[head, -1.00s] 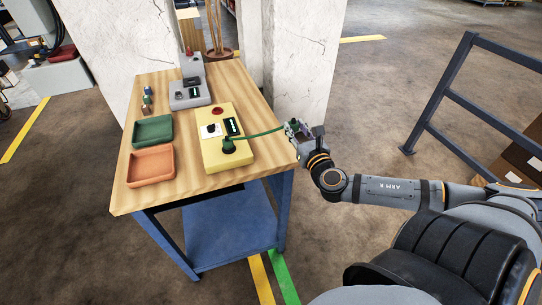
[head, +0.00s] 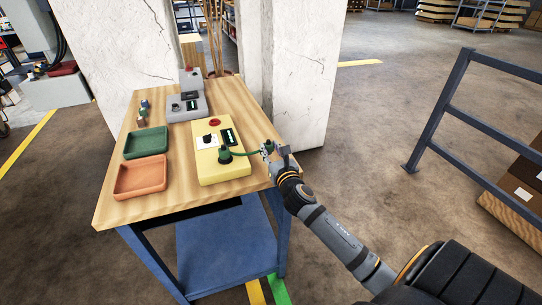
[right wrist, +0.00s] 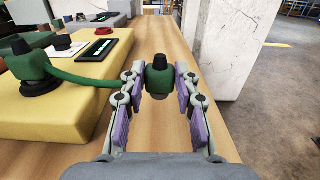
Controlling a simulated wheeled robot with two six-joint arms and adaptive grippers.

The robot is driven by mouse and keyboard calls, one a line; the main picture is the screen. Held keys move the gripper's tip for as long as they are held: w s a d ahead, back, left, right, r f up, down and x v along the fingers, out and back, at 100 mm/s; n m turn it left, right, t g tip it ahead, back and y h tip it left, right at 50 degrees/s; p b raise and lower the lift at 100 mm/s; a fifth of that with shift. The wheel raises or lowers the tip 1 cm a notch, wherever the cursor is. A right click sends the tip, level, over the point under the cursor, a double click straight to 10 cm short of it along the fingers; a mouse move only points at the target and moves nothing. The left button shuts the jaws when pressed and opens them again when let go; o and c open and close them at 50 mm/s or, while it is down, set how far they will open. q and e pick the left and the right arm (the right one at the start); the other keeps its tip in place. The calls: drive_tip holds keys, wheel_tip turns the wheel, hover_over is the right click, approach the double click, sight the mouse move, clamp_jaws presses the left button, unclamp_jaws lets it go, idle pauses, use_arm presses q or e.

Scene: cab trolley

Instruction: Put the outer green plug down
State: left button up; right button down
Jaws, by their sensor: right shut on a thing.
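My right gripper (head: 270,150) is shut on the outer green plug (right wrist: 159,75), which stands upright between the purple finger pads in the right wrist view. The plug is over the bare wood of the trolley top, right of the yellow box (head: 222,172). I cannot tell whether it touches the wood. A green cable (right wrist: 88,83) runs from it to another green plug (head: 224,154), which sits on the yellow box. My left gripper is not in view.
The wooden trolley top (head: 245,105) also holds a green tray (head: 146,143), an orange tray (head: 140,177) and a grey box (head: 187,107). A narrow strip of bare wood lies right of the yellow box. A white pillar (head: 300,75) stands behind.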

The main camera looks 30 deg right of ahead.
wheel_tip(320, 180, down, 2)
drive_tip(key=shift+f, duration=0.15)
drive_tip(key=c, duration=1)
unclamp_jaws()
drive_tip(key=shift+s, duration=0.15)
drive_tip(key=b+v, duration=0.1)
drive_tip(key=v, duration=1)
drive_tip(key=shift+s, duration=0.35)
